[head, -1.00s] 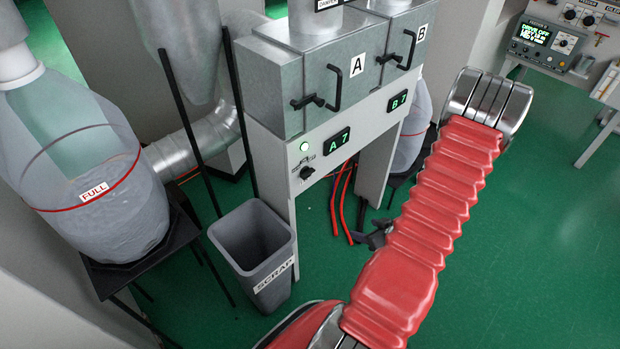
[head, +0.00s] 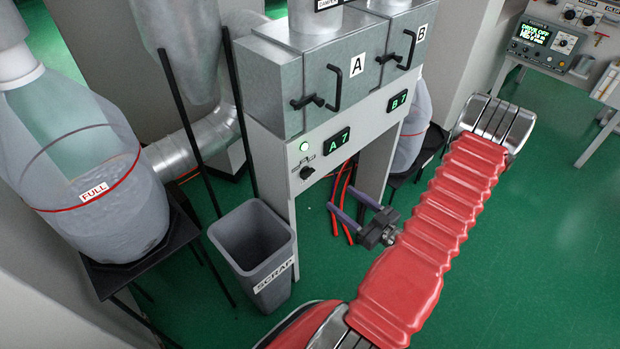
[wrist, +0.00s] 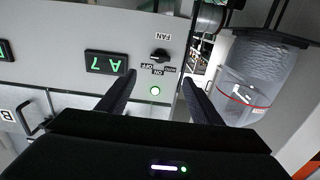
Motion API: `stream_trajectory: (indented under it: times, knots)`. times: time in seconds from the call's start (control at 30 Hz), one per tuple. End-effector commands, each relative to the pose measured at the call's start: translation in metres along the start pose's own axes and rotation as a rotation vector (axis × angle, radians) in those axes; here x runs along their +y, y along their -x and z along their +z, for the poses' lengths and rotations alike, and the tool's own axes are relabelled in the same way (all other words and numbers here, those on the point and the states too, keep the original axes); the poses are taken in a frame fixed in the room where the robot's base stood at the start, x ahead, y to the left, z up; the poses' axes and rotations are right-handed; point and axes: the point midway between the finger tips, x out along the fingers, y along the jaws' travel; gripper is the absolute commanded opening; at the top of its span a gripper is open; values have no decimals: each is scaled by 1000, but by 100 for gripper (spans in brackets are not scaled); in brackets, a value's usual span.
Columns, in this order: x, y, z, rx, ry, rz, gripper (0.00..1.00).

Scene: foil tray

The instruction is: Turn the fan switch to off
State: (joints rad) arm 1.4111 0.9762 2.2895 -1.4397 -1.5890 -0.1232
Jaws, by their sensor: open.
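The fan switch is a small black knob (head: 307,173) on the white front panel (head: 270,160), below a lit green lamp (head: 304,146). In the wrist view the panel is upside down, and the knob (wrist: 160,55) shows between the FAN label and the ON and OFF labels. I cannot tell which position it points to. My gripper (head: 345,199) is open and empty, to the right of and below the knob in the head view, apart from it. In the wrist view the fingertips (wrist: 158,78) spread to either side of the knob's line.
A grey SCRAP bin (head: 254,278) stands on the floor below the panel. A full clear bag (head: 85,205) sits on a black stand at left. Red hoses (head: 341,200) hang behind my fingers. Display A 7 (head: 337,142) and door handles (head: 334,88) are near the switch.

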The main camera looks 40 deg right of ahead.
Motion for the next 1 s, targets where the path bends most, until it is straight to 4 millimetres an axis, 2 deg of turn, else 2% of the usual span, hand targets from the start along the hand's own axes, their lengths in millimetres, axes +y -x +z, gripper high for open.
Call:
stream_trajectory:
  times: [0.17,0.37,1.0]
  knots:
    - [0,-2,0,-1,0,-1,59]
    - [-1,-15,0,-2,0,-3,59]
    - [-1,-84,0,-1,1,-4,59]
